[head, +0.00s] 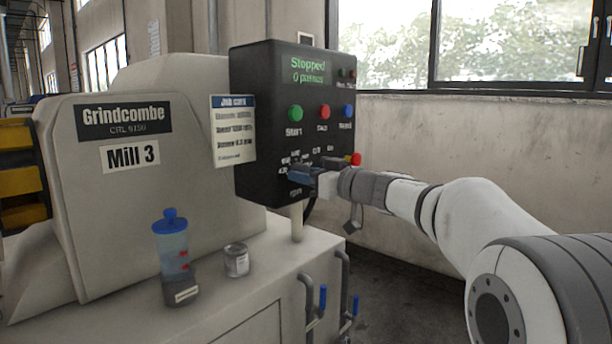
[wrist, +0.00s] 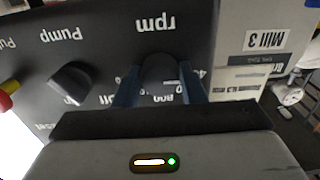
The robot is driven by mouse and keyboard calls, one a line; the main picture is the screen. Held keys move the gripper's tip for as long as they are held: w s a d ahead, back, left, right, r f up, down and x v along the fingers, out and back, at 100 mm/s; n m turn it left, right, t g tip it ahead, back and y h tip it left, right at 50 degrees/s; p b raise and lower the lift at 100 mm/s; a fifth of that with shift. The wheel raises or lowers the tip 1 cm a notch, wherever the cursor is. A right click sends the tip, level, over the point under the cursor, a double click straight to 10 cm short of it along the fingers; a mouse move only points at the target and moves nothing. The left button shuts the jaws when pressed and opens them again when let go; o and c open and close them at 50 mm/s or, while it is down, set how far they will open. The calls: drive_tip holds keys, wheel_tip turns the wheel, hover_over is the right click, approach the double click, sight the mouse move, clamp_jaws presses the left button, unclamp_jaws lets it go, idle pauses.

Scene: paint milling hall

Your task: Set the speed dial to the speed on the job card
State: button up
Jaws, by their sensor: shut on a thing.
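The black control box (head: 290,80) reads "Stopped, 0 passes". The job card (head: 233,130), white with a blue header, hangs at its left; its lines are too blurred to read surely. My gripper (head: 306,176) is at the lower part of the box front. In the wrist view, which is upside down, the blue fingers of my gripper (wrist: 160,82) are shut on the dark speed dial (wrist: 159,66), one on each side, under the "rpm" label. The dial's pointer cannot be made out. Some scale numbers around it are covered by the fingers.
A dark Pump knob (wrist: 70,83) sits beside the dial. A red stop button on yellow (head: 355,159) is close to my wrist. Green, red and blue buttons (head: 324,111) are above. A blue-lidded bottle (head: 172,245) and a small tin (head: 236,261) stand on the cabinet below.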

drive_tip(key=m, duration=0.9)
drive_tip(key=m+p, duration=0.1)
drive_tip(key=m, duration=0.8)
drive_tip(key=m+p, duration=0.1)
drive_tip(key=m, duration=0.8)
drive_tip(key=shift+r, duration=0.3)
drive_tip(key=m+p, duration=0.4)
drive_tip(key=m, duration=0.1)
drive_tip(key=shift+m, duration=0.3)
drive_tip(key=shift+f+m+p, duration=0.1)
drive_tip(key=shift+m+p, duration=1.6)
drive_tip(key=o, duration=1)
